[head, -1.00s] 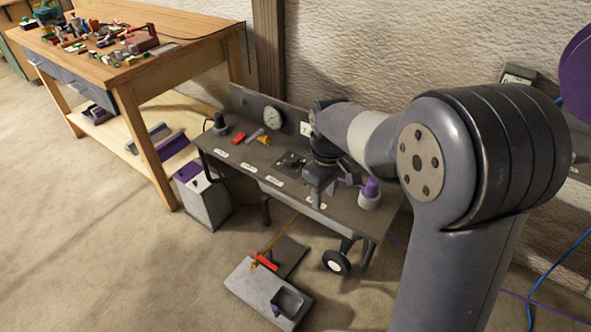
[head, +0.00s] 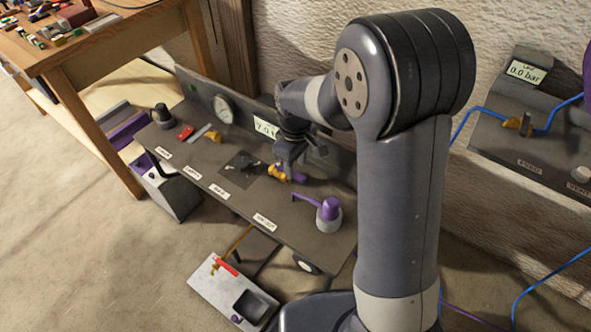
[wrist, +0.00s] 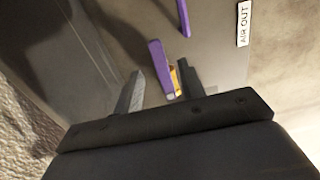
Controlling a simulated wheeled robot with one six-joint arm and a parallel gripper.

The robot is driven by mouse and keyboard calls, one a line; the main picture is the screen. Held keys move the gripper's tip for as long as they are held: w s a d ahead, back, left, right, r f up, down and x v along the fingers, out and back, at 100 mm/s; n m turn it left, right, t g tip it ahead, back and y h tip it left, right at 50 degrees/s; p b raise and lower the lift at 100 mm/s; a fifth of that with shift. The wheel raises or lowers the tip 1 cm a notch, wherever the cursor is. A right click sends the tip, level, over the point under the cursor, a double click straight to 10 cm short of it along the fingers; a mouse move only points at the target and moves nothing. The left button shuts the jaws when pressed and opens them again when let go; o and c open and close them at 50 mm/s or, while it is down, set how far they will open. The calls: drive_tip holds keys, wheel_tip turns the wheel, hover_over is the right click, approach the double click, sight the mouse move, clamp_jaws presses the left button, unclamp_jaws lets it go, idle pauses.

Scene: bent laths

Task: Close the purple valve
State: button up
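A valve with a purple handle (head: 300,179) and a brass-yellow body (head: 278,173) sits on the dark bench panel (head: 200,165), partly hidden by my gripper. In the wrist view the purple handle (wrist: 160,68) stands between the lines of the two fingers, closer to the right one, with a bit of yellow beside it. My gripper (wrist: 158,88) is open, with a clear gap between its fingers. In the head view my gripper (head: 292,165) is just above the valve. I cannot tell whether a finger touches the handle.
A purple-capped fitting (head: 328,210) with a purple lever stands on the same panel, nearer and to the right. A gauge (head: 223,108) and a display (head: 266,127) stand behind. Another panel (head: 530,135) is at the right.

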drive_tip(key=shift+f, duration=1.2)
drive_tip(key=shift+c, duration=0.6)
clamp_jaws()
